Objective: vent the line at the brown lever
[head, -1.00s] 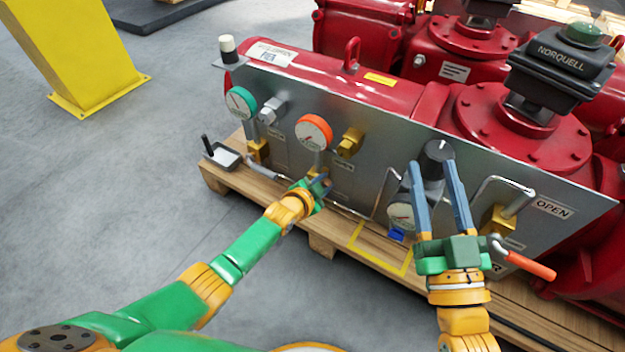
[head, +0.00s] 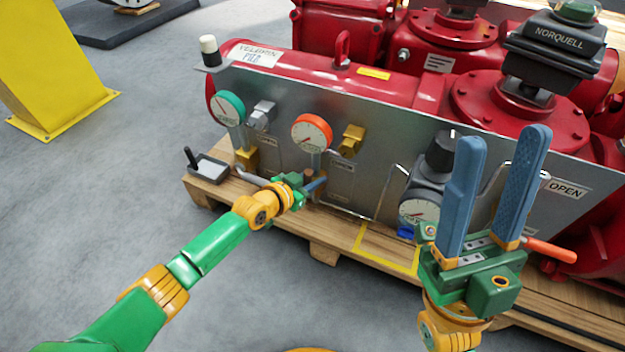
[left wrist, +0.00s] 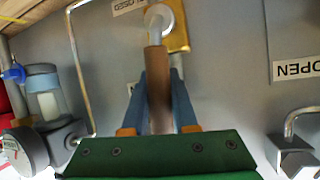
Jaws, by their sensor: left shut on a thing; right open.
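The brown lever (left wrist: 157,70) stands out from a brass valve body (left wrist: 178,42) on the grey panel in the left wrist view. My left gripper (left wrist: 160,105) is shut on the lever, with one blue finger on each side of it. In the head view this gripper (head: 314,186) is low on the panel, below the orange-rimmed gauge (head: 312,132), and hides most of the lever. My right gripper (head: 500,185) is open and empty, with its fingers pointing up in front of the panel's right part.
An orange-red handle (head: 550,250) sticks out just right of my right gripper. A regulator with a gauge (head: 419,211) and bent metal tubes lie between the grippers. A small black-handled box (head: 209,168) sits on the pallet's left end.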

